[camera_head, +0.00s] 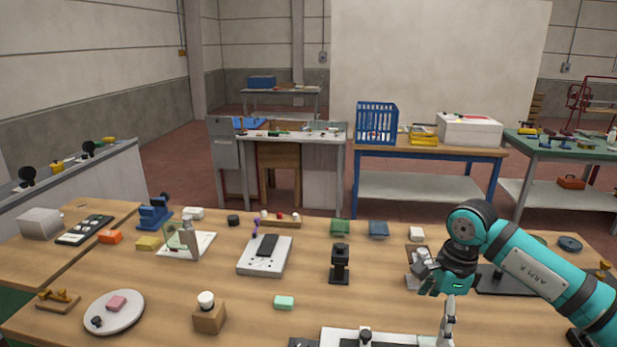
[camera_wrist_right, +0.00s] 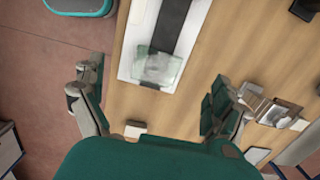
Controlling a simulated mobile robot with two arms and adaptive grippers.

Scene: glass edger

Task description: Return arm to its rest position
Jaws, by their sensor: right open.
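My right arm reaches in from the right in the head view, teal with black joints. Its gripper (camera_head: 438,300) hangs above the right part of the wooden table (camera_head: 300,305), with its fingers spread apart. In the right wrist view the gripper (camera_wrist_right: 155,103) shows a wide, empty gap between its fingers. Beyond the gap a small clear glass piece (camera_wrist_right: 160,68) lies on a long white and dark fixture (camera_wrist_right: 143,38), apart from the fingers. A white fixture (camera_head: 380,337) also shows at the front edge in the head view, partly cut off. My left gripper is not in view.
A black stand (camera_head: 340,264), a pale grey device (camera_head: 265,262), a wooden block with a white knob (camera_head: 208,318) and a round white plate (camera_head: 115,311) stand on the table. A green block (camera_head: 284,302) lies near the front. Bare wood lies between them.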

